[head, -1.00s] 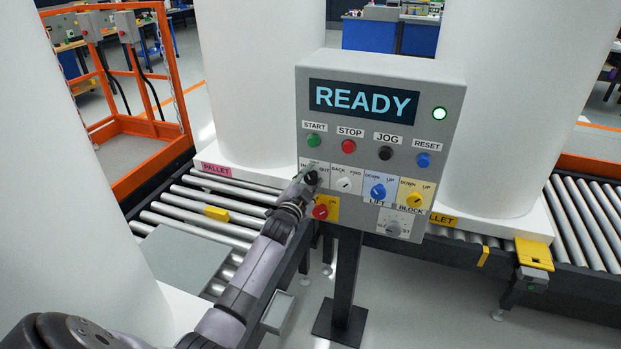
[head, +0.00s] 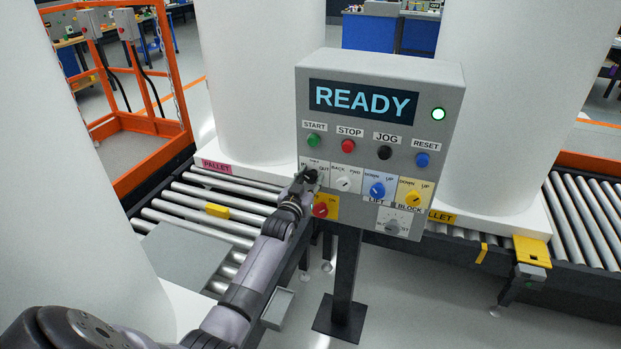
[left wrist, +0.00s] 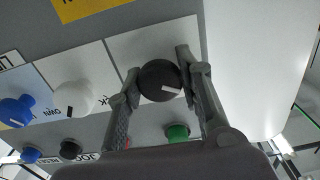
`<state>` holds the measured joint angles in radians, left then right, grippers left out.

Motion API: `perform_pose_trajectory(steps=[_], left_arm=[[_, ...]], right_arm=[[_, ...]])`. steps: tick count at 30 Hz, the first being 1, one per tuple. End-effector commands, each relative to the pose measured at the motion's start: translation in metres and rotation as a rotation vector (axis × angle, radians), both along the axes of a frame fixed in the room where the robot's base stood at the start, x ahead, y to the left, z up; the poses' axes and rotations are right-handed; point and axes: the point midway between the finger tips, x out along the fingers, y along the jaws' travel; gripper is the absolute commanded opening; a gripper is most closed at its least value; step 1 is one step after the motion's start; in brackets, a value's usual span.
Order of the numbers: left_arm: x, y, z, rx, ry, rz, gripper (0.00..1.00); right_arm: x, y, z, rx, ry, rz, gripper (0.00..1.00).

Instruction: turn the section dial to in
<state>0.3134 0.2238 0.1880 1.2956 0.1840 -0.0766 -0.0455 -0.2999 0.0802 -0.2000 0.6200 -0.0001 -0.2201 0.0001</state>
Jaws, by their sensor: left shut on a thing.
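The section dial is a black round knob on a white plate of the grey control panel (head: 450,130), below the green START button. My left gripper (head: 306,182) is at the dial. In the left wrist view, its two fingers are shut on the black dial (left wrist: 160,80), one on each side. A short white mark shows toward the dial's lower right there. The panel display (head: 362,101) reads READY. My right gripper is not in view.
To the dial's right are a white BACK/FWD knob (head: 344,184), a blue LIFT knob (head: 377,190) and a yellow BLOCK knob (head: 412,198). A red knob (head: 320,210) sits just below. Large white tanks and roller conveyors flank the panel.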

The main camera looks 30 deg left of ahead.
Motion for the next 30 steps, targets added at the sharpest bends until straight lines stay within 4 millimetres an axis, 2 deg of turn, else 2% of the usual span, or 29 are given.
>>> perform_pose_trajectory(steps=[17,18,26,30], left_arm=[[-0.0004,-0.0008,-0.0029,-0.032,-0.001,-0.001,0.05],[-0.0004,-0.0008,-0.0029,-0.032,-0.001,-0.001,0.36],[-0.0002,-0.0004,-0.0013,-0.029,-0.004,0.000,0.53],[-0.0001,-0.0003,-0.0008,-0.028,-0.005,0.000,0.54]], right_arm=[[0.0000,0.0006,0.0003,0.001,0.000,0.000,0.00],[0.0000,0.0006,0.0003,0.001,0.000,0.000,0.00],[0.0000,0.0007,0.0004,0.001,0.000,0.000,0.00],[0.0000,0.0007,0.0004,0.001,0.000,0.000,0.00]])
